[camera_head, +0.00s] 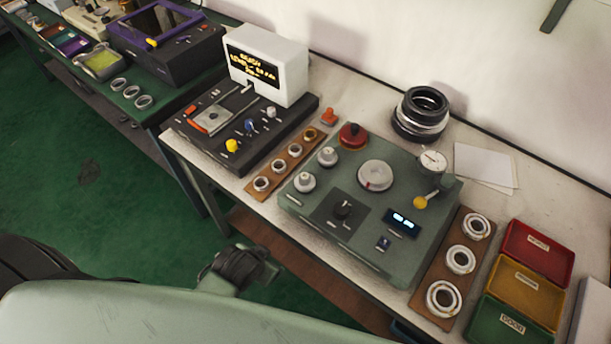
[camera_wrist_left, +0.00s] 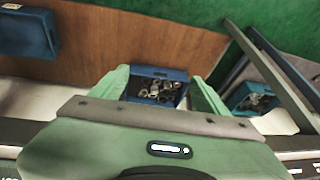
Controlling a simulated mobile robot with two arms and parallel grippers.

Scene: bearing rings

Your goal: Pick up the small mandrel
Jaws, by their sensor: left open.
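No piece is marked as the small mandrel, so I cannot tell for sure which one it is. Two small grey stepped cylinders, a nearer one (camera_head: 304,182) and a farther one (camera_head: 328,157), stand upright at the left side of the green bench device (camera_head: 300,212) in the head view. A larger grey round piece (camera_head: 375,175) sits at its middle. My left gripper (camera_wrist_left: 162,92) shows two green fingers spread apart, with nothing held between them. It points down toward a blue bin (camera_wrist_left: 158,76) holding several metal parts. My right gripper is not in view.
A dial gauge (camera_head: 432,162) rises at the device's right. Brown ring boards, a left one (camera_head: 262,170) and a right one (camera_head: 433,292), flank it. Red (camera_head: 538,252), yellow and green trays stand at right. A white display box (camera_head: 268,65) stands behind left. Green floor lies in front.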

